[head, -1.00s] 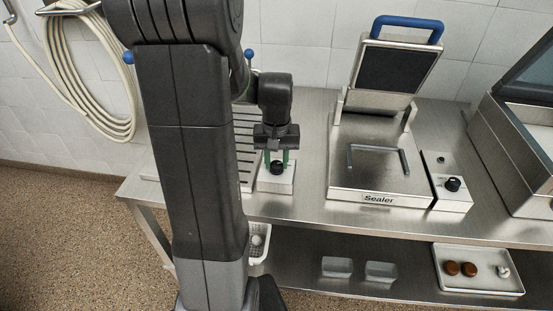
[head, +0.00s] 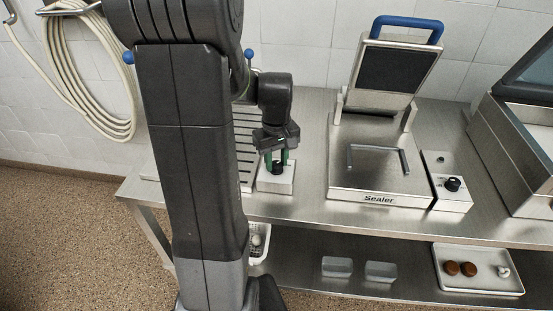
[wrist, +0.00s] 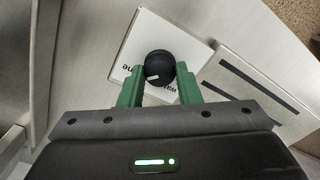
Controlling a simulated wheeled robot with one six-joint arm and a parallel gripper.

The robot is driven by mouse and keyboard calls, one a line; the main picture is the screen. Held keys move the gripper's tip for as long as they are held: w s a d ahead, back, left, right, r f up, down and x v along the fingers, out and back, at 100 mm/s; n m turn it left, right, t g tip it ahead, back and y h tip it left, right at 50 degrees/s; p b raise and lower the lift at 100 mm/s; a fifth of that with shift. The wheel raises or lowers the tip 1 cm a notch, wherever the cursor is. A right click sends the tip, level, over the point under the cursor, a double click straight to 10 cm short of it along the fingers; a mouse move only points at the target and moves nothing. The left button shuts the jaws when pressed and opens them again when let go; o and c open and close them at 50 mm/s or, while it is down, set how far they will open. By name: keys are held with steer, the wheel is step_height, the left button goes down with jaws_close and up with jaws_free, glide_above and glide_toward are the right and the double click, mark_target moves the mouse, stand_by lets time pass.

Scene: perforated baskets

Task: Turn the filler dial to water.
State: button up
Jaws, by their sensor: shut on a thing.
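The filler dial is a black round knob (wrist: 160,68) on a small white box (head: 275,181) on the steel bench. In the wrist view, the box top (wrist: 126,62) carries printed black lettering, partly covered by the knob and fingers; "wat" shows near the right finger. A short white mark sits on the knob. My gripper (wrist: 160,82) has green fingers on both sides of the knob and is shut on it. In the head view, my gripper (head: 277,163) points down at the box, just right of my arm column.
A slatted grey tray (head: 245,140) lies left of the box, partly behind my arm. The sealer (head: 378,180) with its raised lid stands to the right, with a small control box (head: 447,185) beside it. Bare bench lies between dial box and sealer.

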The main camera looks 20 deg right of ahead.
mark_target(276, 164)
steer(key=o, duration=1)
steer(key=shift+c, duration=0.2)
step_height(276, 164, up, 14)
steer(key=shift+f, duration=0.1)
step_height(276, 164, down, 14)
steer(key=shift+r, duration=0.1)
stand_by(0.6)
steer(key=shift+r, duration=0.1)
